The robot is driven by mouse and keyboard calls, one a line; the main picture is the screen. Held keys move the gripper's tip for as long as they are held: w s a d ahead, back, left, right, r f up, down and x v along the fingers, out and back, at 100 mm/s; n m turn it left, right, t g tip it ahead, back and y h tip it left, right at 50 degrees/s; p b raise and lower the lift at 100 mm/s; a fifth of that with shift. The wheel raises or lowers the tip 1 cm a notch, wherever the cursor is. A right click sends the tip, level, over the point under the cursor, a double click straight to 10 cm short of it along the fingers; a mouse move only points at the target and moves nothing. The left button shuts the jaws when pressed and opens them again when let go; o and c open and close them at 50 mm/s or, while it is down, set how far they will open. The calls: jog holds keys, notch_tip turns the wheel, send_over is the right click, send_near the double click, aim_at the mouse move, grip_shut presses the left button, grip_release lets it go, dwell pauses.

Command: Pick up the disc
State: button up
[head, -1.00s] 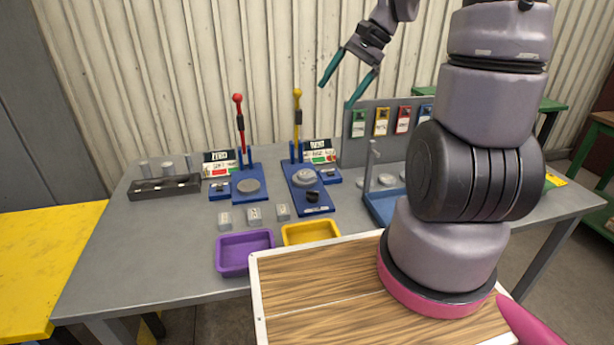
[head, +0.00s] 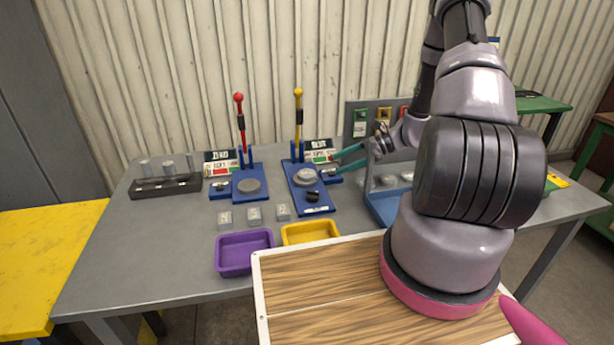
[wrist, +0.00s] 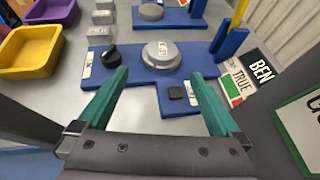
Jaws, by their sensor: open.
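A grey disc (head: 305,176) with a smaller raised top lies on the blue base plate (head: 318,208) of the yellow-lever press. In the wrist view the disc (wrist: 160,55) shows dark markings on its top, just beyond my fingertips. My gripper (head: 340,163), with teal fingers, is open and empty, to the right of the disc. In the wrist view my gripper (wrist: 158,76) has its fingers spread on either side of the line to the disc, not touching it. A second grey disc (head: 249,185) lies on the blue plate of the red-lever press.
A black knob (wrist: 109,54) and a black button (wrist: 176,93) flank the disc. The yellow lever (head: 298,115) stands upright behind it. Small grey blocks (head: 254,214), a purple tray (head: 245,252) and a yellow tray (head: 310,232) are in front. More discs (head: 388,180) lie by the blue stand.

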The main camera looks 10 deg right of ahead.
aim_at(307, 173)
jog(key=x, duration=0.4)
jog(key=shift+w+r+x, duration=0.1)
jog(key=shift+r+x, duration=0.05)
jog(key=shift+x, duration=0.8)
jog(key=shift+w+r+x, duration=0.1)
jog(key=shift+x, duration=0.9)
jog(key=shift+w+r+x, duration=0.15)
jog(key=shift+x, duration=0.8)
jog(key=shift+a, duration=0.1)
grip_shut()
jog(key=shift+r, duration=0.1)
notch_tip(307, 173, up, 10)
